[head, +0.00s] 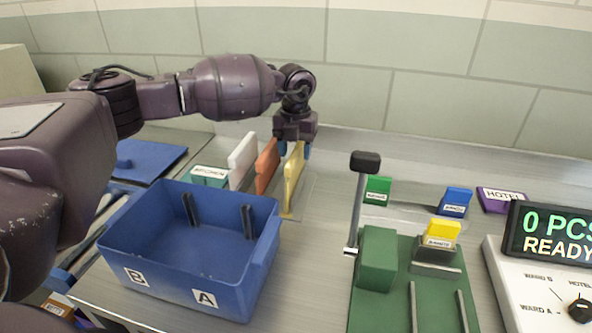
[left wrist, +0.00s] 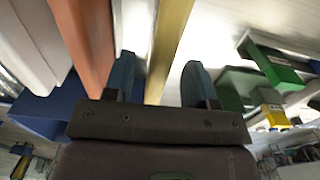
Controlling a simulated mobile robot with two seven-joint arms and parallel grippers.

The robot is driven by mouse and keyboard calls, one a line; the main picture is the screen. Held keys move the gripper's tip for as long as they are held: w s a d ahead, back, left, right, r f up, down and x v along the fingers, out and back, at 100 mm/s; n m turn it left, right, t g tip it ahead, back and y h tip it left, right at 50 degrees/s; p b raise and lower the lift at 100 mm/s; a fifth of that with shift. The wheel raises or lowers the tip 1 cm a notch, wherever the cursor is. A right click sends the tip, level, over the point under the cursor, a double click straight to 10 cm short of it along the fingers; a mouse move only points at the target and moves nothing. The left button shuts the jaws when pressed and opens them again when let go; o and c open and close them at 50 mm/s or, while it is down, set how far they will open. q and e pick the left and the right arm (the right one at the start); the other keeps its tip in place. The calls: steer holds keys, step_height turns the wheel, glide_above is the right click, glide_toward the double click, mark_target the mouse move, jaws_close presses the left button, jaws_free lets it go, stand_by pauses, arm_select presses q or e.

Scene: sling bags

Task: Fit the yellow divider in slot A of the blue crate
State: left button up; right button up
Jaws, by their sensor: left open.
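The yellow divider (head: 293,177) stands upright behind the blue crate, at the right end of a row with an orange and a white divider. My left gripper (head: 293,146) is at the top of the yellow divider. In the left wrist view, the yellow divider (left wrist: 168,40) lies between the two blue fingertips of my left gripper (left wrist: 160,82), closer to the left finger. The jaws are open. The blue crate (head: 262,250) is empty, with labels B and A on its front wall and dark slot ribs inside. My right gripper is not in view.
The orange divider (head: 267,168) and white divider (head: 242,160) stand close to the left of the yellow one. A green fixture (head: 379,262) with a black-knobbed lever (head: 365,161) stands to the right. A console (head: 545,270) with a display reading READY is at far right.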

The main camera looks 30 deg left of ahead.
arm_select(q)
step_height(320, 180, down, 4)
steer(key=shift+w+f, duration=0.15)
jaws_close()
stand_by(0.3)
